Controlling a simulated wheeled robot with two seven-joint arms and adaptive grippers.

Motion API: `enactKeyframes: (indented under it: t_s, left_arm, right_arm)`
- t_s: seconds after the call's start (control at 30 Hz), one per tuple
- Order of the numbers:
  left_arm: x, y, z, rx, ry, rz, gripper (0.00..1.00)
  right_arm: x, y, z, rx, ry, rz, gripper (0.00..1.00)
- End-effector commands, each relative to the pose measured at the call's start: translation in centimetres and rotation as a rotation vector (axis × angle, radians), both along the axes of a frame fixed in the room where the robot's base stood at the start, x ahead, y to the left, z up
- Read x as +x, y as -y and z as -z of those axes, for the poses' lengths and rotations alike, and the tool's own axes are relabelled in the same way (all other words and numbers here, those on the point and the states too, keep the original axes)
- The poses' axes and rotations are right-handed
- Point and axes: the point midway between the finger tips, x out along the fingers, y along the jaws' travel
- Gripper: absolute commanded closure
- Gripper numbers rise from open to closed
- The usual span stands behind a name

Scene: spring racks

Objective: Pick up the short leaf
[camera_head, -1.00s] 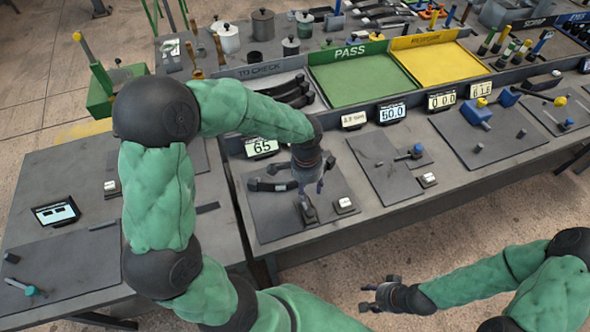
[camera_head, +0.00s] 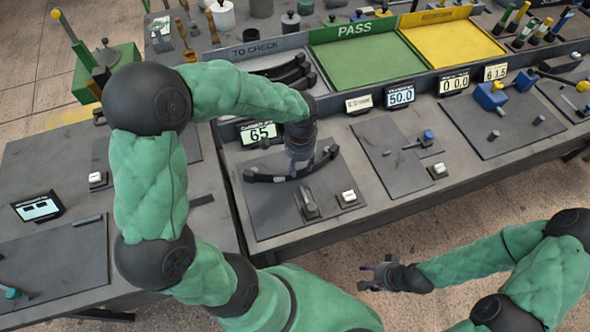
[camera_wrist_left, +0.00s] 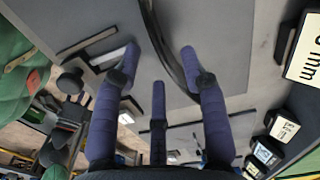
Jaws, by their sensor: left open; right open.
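A dark, curved leaf (camera_head: 272,179) lies on a grey mat at the left end of the bench; it also shows in the left wrist view (camera_wrist_left: 158,38) as a dark curved strip. I cannot tell from its looks whether it is the short leaf. My left gripper (camera_head: 300,163) is over the leaf's middle and hides part of it. In the left wrist view its blue fingers (camera_wrist_left: 165,75) are spread, with the strip running close to the right finger and nothing held. My right gripper (camera_head: 378,275) is open and empty in front of the bench, above the floor.
Several dark leaves (camera_head: 290,75) lie in the TO CHECK tray behind. The green PASS tray (camera_head: 365,75) and a yellow tray (camera_head: 450,45) look empty. A display reading 65 (camera_head: 258,134) stands behind the mat. A dark block (camera_head: 308,204) and white-topped box (camera_head: 347,198) sit nearer the front.

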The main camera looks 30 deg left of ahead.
Motion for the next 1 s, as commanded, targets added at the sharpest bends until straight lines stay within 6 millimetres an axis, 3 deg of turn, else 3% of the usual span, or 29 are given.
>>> enactKeyframes:
  t_s: [0.4,0.63,0.67,0.8,1.0]
  left_arm:
    - [-0.4,-0.2,4.9,-0.001,-0.002,-0.001,0.57]
    - [-0.4,-0.2,5.0,0.000,0.000,-0.001,0.57]
    - [-0.4,-0.2,5.0,0.000,0.000,-0.001,0.60]
    - [-0.4,-0.2,5.0,0.000,0.000,-0.001,0.99]
    - [-0.3,-0.3,4.9,0.000,0.004,-0.002,1.00]
  right_arm:
    - [0.0,0.0,2.0,0.000,0.000,0.000,0.46]
    - [0.0,0.0,2.0,0.000,0.000,0.000,0.46]
    - [0.0,0.0,2.0,0.000,0.000,0.000,0.46]
    - [0.0,0.0,2.0,0.000,0.000,0.000,0.46]
    - [0.0,0.0,2.0,0.000,0.000,0.000,0.46]
